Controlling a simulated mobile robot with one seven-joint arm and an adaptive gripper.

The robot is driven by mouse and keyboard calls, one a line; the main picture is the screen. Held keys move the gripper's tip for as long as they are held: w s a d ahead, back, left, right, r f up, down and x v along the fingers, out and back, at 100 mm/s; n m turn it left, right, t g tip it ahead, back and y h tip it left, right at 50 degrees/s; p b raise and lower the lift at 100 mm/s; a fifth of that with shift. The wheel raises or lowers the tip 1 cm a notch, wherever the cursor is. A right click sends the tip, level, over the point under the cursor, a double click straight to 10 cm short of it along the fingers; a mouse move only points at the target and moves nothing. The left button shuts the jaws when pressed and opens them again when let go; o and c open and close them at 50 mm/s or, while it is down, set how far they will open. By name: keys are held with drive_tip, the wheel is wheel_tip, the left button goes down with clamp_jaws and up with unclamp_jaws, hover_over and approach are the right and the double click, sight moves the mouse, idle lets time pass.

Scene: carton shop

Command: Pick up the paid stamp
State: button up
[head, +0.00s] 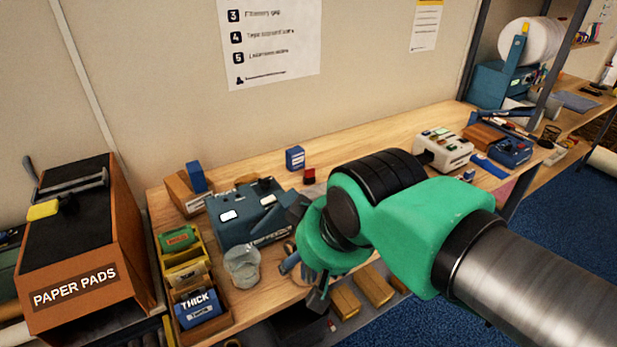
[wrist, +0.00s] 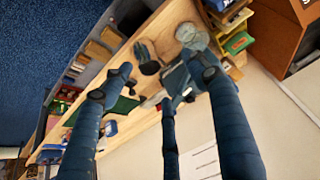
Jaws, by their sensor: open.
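No thing with a readable "paid" label shows, so I cannot tell for sure which one is the paid stamp. A small red block with a dark lower part (head: 309,175) stands on the bench behind my arm, beside a small blue box (head: 295,158); it may be the stamp. My gripper (head: 308,284) hangs over the bench's front edge, partly hidden by my own wrist. In the wrist view my gripper (wrist: 163,84) has its fingers spread, with nothing held between them. The red block is apart from it, farther back on the bench.
A blue-grey machine (head: 240,229) and a clear cup (head: 242,267) stand left of my gripper. A yellow rack (head: 222,318) holds several small packs. The paper pads box (head: 77,275) is far left. A white device (head: 444,150) stands right. Bare bench (head: 352,148) lies along the wall.

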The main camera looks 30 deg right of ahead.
drive_tip(key=shift+c, duration=0.6)
drive_tip(key=shift+w, duration=0.1)
drive_tip(key=w+d+r+p, duration=0.15)
drive_tip(key=w+d, duration=0.25)
drive_tip(key=w, duration=0.5)
drive_tip(key=w+d+r+m+p, duration=0.1)
drive_tip(key=w+d+p, duration=0.2)
drive_tip(key=w, duration=0.6)
drive_tip(key=w+d+r+p, duration=0.15)
drive_tip(key=w+d, duration=0.25)
drive_tip(key=w, duration=0.6)
drive_tip(key=w+d+f+m+g+h+p, duration=0.1)
drive_tip(key=w+d+f+p, duration=0.5)
drive_tip(key=w+d+f, duration=1)
drive_tip(key=w+d, duration=0.2)
drive_tip(key=d, duration=0.1)
drive_tip(key=shift+w, duration=0.4)
drive_tip(key=shift+f, duration=0.1)
